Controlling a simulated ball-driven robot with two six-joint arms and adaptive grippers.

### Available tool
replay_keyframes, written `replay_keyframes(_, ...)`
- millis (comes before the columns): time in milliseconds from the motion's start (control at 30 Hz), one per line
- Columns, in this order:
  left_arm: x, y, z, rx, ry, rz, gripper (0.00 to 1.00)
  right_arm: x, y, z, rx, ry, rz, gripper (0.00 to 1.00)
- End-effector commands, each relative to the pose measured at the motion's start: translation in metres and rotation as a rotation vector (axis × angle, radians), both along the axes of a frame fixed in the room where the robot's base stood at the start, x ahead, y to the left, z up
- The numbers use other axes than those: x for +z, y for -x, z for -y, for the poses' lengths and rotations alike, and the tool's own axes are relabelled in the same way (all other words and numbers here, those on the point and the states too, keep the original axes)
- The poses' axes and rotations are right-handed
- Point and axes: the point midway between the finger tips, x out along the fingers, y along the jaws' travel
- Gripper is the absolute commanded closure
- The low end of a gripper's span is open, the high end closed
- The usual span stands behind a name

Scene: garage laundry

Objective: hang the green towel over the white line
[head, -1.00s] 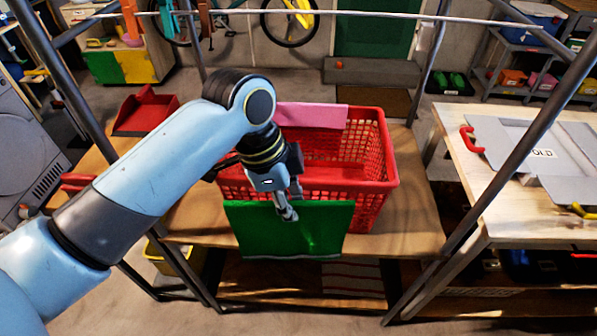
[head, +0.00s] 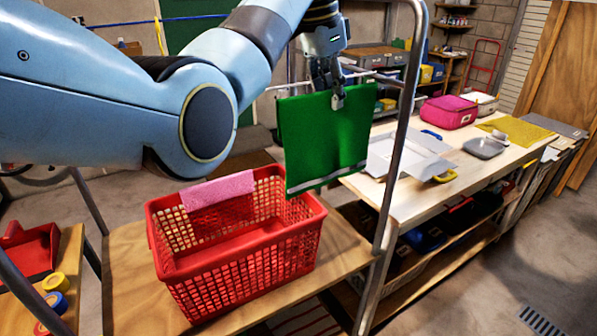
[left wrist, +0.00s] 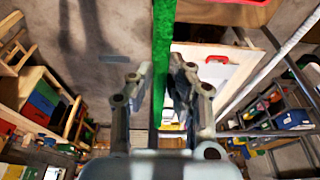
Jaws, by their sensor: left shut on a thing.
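The green towel (head: 325,140) hangs flat from my left gripper (head: 338,98), which is shut on its top edge. It hangs in the air above and right of the red basket, with a pale stripe along its lower edge. In the left wrist view the towel (left wrist: 162,50) shows edge-on as a narrow green strip between the fingers (left wrist: 163,95). The white line (head: 376,72) crosses behind the gripper in the head view, just above the towel's top edge. I cannot tell how far apart they are in depth. My right gripper is not in view.
A red basket (head: 240,262) with a pink cloth (head: 218,191) over its rim stands on a wooden shelf (head: 125,275). A grey metal post (head: 398,150) rises right of the towel. A pale workbench (head: 400,205) holds a pink case (head: 448,112). A red dustpan (head: 28,252) lies left.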

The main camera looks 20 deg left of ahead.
Motion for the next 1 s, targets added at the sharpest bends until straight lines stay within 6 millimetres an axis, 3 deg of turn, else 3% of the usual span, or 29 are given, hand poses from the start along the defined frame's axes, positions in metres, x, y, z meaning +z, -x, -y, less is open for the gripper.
replay_keyframes(33,0.022,-0.009,0.003,-0.005,0.001,0.003,1.00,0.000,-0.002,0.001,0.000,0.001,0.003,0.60)
replay_keyframes(100,0.044,-0.017,0.005,-0.008,0.000,0.002,1.00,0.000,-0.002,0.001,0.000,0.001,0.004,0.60)
replay_keyframes(300,0.080,-0.027,0.008,-0.012,0.002,-0.001,1.00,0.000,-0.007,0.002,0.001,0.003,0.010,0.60)
replay_keyframes(767,0.085,-0.029,0.007,-0.011,0.003,-0.001,1.00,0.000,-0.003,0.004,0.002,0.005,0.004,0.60)
replay_keyframes(1000,0.085,-0.038,-0.005,-0.011,0.001,-0.001,1.00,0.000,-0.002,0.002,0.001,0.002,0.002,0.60)
